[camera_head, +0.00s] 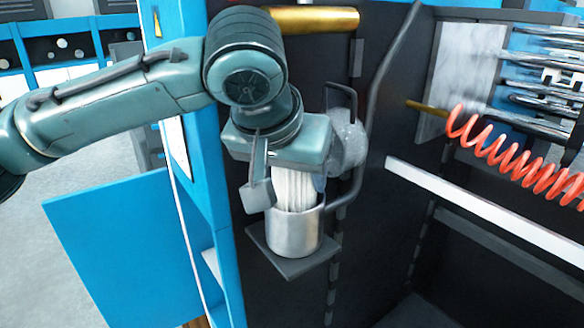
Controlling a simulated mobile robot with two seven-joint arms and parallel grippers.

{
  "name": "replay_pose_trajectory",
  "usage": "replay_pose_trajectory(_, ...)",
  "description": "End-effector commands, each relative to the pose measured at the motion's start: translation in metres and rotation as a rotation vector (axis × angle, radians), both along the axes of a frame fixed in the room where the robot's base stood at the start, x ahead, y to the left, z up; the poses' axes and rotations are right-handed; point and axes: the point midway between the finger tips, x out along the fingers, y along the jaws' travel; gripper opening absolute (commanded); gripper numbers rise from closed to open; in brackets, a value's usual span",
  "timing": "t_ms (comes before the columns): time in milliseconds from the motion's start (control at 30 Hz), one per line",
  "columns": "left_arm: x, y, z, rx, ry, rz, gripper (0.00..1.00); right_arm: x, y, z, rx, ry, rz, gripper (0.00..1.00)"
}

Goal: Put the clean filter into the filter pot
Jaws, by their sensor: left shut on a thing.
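The filter pot (295,234) is a shiny metal cup on a small dark square plate (297,265) against the black machine front. The clean filter (293,187) is a white ribbed cylinder, upright over the pot. Its lower end is inside the pot's mouth, and the pot wall hides how deep it sits. My left gripper (285,190) is directly above the pot, pointing down, and is shut on the filter's upper part. One finger shows at the left of the filter; the other is mostly hidden. My right gripper is not in view.
A grey round housing (347,145) and a black pipe (372,110) stand close to the right of my gripper. A blue door (125,250) hangs open at the left. A red coiled hose (515,165) and a white rail (470,205) lie to the right.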

Motion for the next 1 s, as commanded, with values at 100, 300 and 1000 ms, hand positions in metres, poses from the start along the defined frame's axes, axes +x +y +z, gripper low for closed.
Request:
replay_pose_trajectory(100, 0.0, 0.0, 0.0, 0.0, 0.0, 0.0, 0.34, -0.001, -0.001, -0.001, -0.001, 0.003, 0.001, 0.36)
replay_pose_trajectory(300, 0.0, 0.0, -0.007, 0.0, 0.002, -0.001, 0.34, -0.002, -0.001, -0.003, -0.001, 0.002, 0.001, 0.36)
replay_pose_trajectory(1000, -0.001, 0.0, -0.014, 0.004, 0.006, -0.001, 0.79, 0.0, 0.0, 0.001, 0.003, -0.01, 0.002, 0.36)
